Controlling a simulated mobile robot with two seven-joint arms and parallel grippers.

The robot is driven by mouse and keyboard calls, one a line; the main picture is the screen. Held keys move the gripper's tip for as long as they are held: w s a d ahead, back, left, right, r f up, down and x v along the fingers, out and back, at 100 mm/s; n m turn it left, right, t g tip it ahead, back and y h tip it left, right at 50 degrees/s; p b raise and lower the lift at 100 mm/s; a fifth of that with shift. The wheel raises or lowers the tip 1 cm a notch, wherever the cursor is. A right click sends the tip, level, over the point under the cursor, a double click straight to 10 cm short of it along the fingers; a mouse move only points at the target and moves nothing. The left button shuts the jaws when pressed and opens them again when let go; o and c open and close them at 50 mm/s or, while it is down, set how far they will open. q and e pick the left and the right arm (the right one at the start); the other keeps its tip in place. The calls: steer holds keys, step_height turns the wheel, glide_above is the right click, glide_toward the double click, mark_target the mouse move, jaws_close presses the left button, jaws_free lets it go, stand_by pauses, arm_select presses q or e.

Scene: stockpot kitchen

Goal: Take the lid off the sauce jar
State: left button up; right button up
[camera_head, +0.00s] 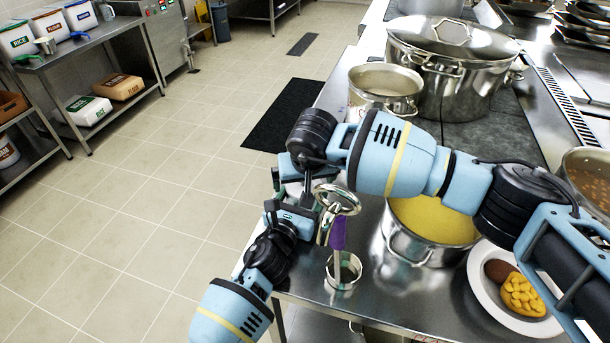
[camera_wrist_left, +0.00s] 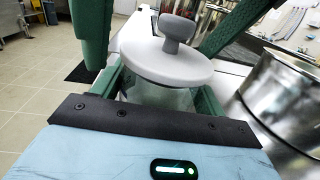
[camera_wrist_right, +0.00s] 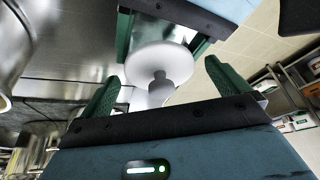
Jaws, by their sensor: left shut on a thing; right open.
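The sauce jar (camera_wrist_left: 158,97) has a clear body and a pale grey-white lid (camera_wrist_left: 160,66) with a darker knob (camera_wrist_left: 177,32). The lid sits on the jar. My left gripper (camera_wrist_left: 165,88) is shut around the jar's body below the lid. My right gripper (camera_wrist_right: 163,72) is open, its fingers apart on either side of the knob, which also shows in the right wrist view (camera_wrist_right: 160,85). I cannot tell whether they touch it. In the head view my right arm and gripper hide the jar.
A pot of yellow food (camera_head: 436,220), a plate (camera_head: 485,296) and a large lidded stockpot (camera_head: 452,72) crowd the counter's right. The tiled floor (camera_head: 170,165) at left is clear.

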steer(key=c, duration=1.1)
steer(key=shift+c, duration=0.3)
steer(key=shift+r, duration=0.45)
steer(key=shift+r, duration=0.65)
steer(key=shift+r, duration=0.1)
steer(key=shift+r, duration=1.9)
arm_select(q)
steer(key=o, duration=1.5)
steer(key=shift+c, duration=0.2)
